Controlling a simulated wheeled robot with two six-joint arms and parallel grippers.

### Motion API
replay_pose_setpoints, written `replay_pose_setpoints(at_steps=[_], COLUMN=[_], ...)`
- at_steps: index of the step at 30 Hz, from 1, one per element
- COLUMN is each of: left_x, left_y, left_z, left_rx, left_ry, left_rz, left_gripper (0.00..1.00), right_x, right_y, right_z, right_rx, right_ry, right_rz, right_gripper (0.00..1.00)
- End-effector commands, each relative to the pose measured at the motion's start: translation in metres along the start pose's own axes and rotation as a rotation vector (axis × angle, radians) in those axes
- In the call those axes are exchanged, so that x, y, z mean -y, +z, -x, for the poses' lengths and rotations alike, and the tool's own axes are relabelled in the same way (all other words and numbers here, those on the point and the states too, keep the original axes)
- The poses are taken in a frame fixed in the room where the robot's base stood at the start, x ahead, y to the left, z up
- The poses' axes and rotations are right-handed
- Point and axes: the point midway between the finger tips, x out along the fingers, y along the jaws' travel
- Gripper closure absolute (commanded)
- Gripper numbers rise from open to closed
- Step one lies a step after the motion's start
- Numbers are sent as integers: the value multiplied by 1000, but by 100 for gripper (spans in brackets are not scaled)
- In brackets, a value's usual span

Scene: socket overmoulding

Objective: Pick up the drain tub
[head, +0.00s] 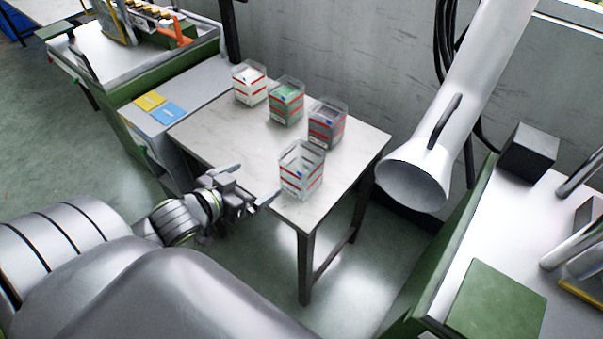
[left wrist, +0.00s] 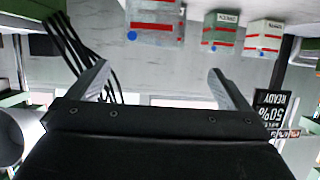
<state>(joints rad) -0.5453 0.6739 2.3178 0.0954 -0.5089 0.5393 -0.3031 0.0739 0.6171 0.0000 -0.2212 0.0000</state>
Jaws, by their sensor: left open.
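A clear, empty-looking tub with red bands (head: 301,171) stands upright at the near corner of the pale table (head: 225,130); I take it as the drain tub, though I cannot read its label. My left gripper (head: 256,186) is open and empty, just left of this tub at the table's front edge and apart from it. In the left wrist view, the open fingers (left wrist: 160,80) have nothing between them. A clear red-banded tub (left wrist: 153,22) shows upside down beyond them, cut by the top edge. My right gripper is not in view.
Behind stand a white-filled tub (head: 249,83), a green-filled tub (head: 286,100) and a grey-filled tub (head: 326,122). A large white duct (head: 445,130) hangs to the right. The table's left part is clear. A green-sided bench (head: 500,300) stands at right.

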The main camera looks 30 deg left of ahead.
Motion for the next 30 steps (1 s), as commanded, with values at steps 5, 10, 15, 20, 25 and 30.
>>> replay_pose_setpoints(at_steps=[5,10,15,20,25,30], left_x=[-8,-9,-10,-10,-11,-11], left_y=[-11,-12,-12,-13,-14,-14], left_z=[-2,-28,-58,-87,-110,-118], left_rx=[-20,-21,-20,-20,-18,-17], left_ry=[21,20,20,20,20,20], left_rz=[2,5,5,4,3,0], left_gripper=[0,0,0,0,0,0], right_x=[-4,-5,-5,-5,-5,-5], right_y=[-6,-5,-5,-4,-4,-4], right_z=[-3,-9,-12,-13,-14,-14], right_rx=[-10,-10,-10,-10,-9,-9], right_ry=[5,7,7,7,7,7], right_rz=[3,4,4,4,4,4], right_gripper=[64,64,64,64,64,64])
